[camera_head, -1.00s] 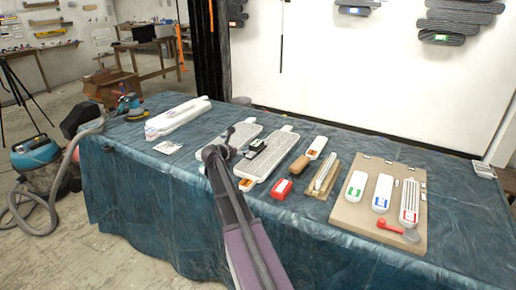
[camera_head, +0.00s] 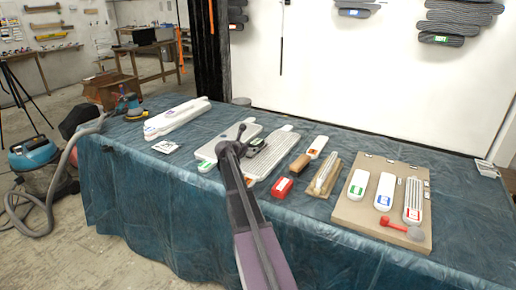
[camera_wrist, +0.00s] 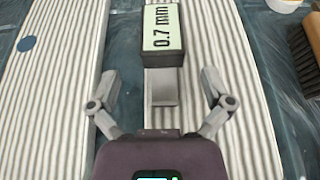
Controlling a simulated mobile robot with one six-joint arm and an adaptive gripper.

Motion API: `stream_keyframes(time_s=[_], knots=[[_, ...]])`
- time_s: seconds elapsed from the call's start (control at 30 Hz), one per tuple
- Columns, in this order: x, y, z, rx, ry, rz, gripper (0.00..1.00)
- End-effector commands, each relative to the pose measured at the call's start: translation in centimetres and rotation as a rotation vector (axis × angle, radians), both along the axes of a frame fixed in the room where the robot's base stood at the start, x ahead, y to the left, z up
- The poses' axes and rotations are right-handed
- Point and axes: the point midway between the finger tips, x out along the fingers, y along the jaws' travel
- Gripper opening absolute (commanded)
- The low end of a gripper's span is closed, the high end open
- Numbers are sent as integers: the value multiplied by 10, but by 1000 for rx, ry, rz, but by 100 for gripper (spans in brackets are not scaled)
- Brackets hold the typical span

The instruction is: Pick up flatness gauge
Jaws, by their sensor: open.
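The flatness gauge (camera_wrist: 163,52) is a dark block with a pale readout showing "0.7 mm" and a grey lower part. It lies on a white ribbed board (camera_wrist: 205,25). In the head view the gauge (camera_head: 256,144) sits on the right one of two pale boards, partly behind my arm's end. My gripper (camera_wrist: 160,80) is open, with one finger on each side of the gauge's grey lower part. Gaps show between the fingers and that part. In the head view my gripper (camera_head: 233,148) is dark and hard to make out.
A second ribbed board (camera_wrist: 50,90) lies to the left. A brush (camera_wrist: 302,55) is to the right. White pieces (camera_head: 177,117) lie at the left.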

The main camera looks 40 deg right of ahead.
Motion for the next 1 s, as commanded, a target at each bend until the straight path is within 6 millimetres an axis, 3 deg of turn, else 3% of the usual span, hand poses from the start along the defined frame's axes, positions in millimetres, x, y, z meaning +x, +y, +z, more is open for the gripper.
stream_keyframes(time_s=[0.37, 0.8, 1.0], knots=[[1, -2, -1, 0, 0, 0, 100], [16, -37, -23, 0, -1, -1, 100], [18, -44, -24, 0, 0, 0, 100]])
